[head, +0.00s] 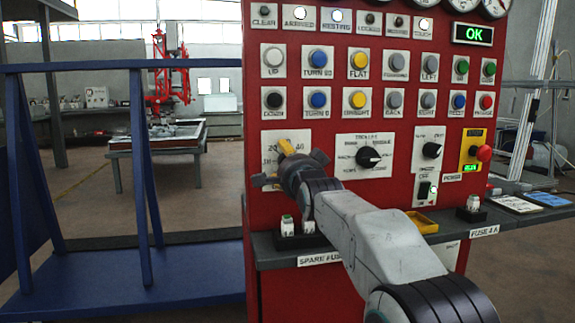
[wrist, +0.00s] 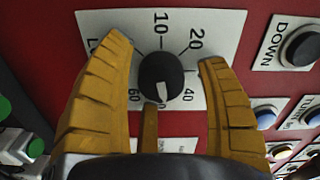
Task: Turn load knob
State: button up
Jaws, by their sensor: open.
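The load knob (wrist: 161,77) is a round black knob on a white dial plate (wrist: 180,28), seen in the wrist view. Its white pointer mark faces down in that picture, between the 60 and 40 marks. The "LOAD" label is mostly covered, with only its start showing. My gripper (wrist: 163,58) is open, with yellow fingers left and right of the knob and visible gaps to it. A third, narrow finger shows below the knob; I cannot tell whether it touches. In the head view my gripper (head: 288,160) is in front of the dial plate (head: 299,140) and hides the knob.
The red panel (head: 330,108) carries rows of push buttons above. A black selector knob (head: 369,157), a power knob (head: 432,150) and a red emergency button (head: 484,153) are to the right. A grey shelf (head: 285,256) with fuses juts out below. A blue railing (head: 140,150) stands left.

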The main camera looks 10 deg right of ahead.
jog(key=shift+s, duration=0.1)
jog(key=s, duration=1.1)
jog(key=shift+s, duration=0.4)
jog(key=s+r+n+g+p, duration=0.3)
jog(key=s+n+g+p, duration=0.4)
jog(key=s+p, duration=0.9)
jog(key=s+r+n+g+p, duration=0.2)
jog(key=s+n+g+p, duration=0.5)
jog(key=s+p, duration=0.9)
jog(key=n+p, duration=0.1)
jog(key=p, duration=0.4)
jog(key=shift+s+d+r+g+p, duration=0.2)
jog(key=shift+s+r+g+p, duration=0.1)
jog(key=shift+s+r+p, duration=0.1)
